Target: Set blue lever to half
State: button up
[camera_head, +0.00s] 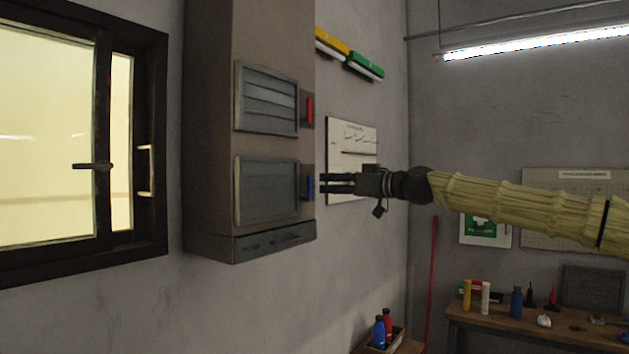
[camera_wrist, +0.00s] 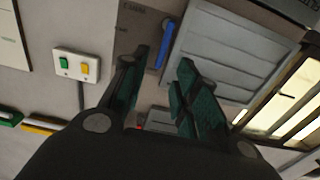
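The blue lever (camera_head: 309,187) is on the front of the wall cabinet (camera_head: 210,130), right of the lower louvred panel (camera_head: 266,190). In the wrist view the blue lever (camera_wrist: 166,43) is a slim bar beside the grey louvres. My gripper (camera_head: 323,183) points left at the cabinet, close to the lever's right side. Its two fingers are apart. In the wrist view the lever shows in the gap between the fingertips of my gripper (camera_wrist: 166,56), seemingly beyond them. Contact cannot be told, and nothing is visibly held.
A red lever (camera_head: 309,110) sits above, beside the upper louvred panel (camera_head: 268,98). A switch plate (camera_wrist: 77,66) with green and yellow switches shows in the wrist view. A window (camera_head: 60,140) is at the left. A workbench (camera_head: 490,322) stands at lower right.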

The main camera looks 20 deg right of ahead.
jog(key=p+x, duration=0.2)
jog(key=x, duration=0.4)
jog(key=shift+w+a, duration=0.15)
jog(key=shift+w, duration=0.15)
grip_shut()
